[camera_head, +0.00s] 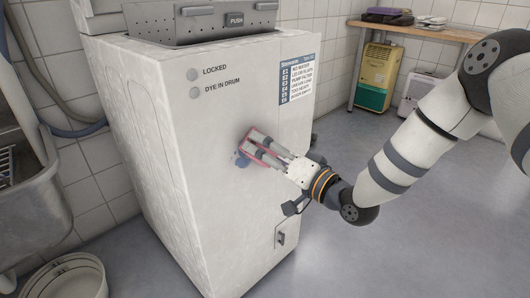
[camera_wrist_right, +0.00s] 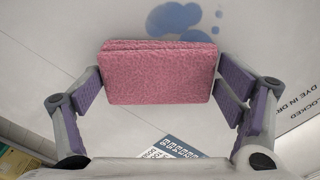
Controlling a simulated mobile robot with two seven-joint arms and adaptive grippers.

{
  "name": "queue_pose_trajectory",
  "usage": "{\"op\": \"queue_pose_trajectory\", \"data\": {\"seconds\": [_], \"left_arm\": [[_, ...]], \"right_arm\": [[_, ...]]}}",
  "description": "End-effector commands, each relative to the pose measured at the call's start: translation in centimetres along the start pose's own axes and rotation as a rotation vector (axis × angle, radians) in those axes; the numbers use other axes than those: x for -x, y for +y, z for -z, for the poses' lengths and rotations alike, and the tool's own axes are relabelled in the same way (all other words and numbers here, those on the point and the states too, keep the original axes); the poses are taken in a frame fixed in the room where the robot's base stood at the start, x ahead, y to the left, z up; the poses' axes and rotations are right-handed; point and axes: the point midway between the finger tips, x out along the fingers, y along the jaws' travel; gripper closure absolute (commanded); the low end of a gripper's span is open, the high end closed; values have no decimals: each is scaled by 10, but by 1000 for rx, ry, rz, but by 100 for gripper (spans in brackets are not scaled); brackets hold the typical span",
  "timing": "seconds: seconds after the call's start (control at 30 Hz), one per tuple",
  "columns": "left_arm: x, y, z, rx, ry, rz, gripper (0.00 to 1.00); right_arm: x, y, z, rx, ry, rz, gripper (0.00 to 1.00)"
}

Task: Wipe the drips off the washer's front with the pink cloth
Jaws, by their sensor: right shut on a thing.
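The washer (camera_head: 225,185) is a white, top-loading machine in the middle of the head view. My right gripper (camera_head: 262,150) is at its front, shut on the pink cloth (camera_head: 256,156), which is mostly hidden by the fingers there. In the right wrist view the cloth (camera_wrist_right: 160,75) is a folded pink pad between the two fingers, against or very close to the white front. Blue drips (camera_head: 241,161) show beside the cloth. In the wrist view they are a large blue blotch (camera_wrist_right: 175,18) with small spots around it, partly hidden by the cloth. My left gripper is out of view.
A metal sink (camera_head: 30,205) and a white bucket (camera_head: 68,277) stand left of the washer. A wooden table (camera_head: 420,30) is at the back right, with a yellow-green container (camera_head: 376,75) and a white container (camera_head: 415,93) below it. The grey floor right of the washer is clear.

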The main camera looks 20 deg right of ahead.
Motion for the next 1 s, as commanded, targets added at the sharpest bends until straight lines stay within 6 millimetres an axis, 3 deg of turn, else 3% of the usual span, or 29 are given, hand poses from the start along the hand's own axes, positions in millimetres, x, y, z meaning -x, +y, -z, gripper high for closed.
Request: {"op": "queue_pose_trajectory", "data": {"seconds": [0.73, 1.0], "left_arm": [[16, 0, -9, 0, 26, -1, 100], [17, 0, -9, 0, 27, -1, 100]], "right_arm": [[0, -45, -51, -2, -4, 2, 35], [0, -46, -56, 0, -2, -1, 35]]}}
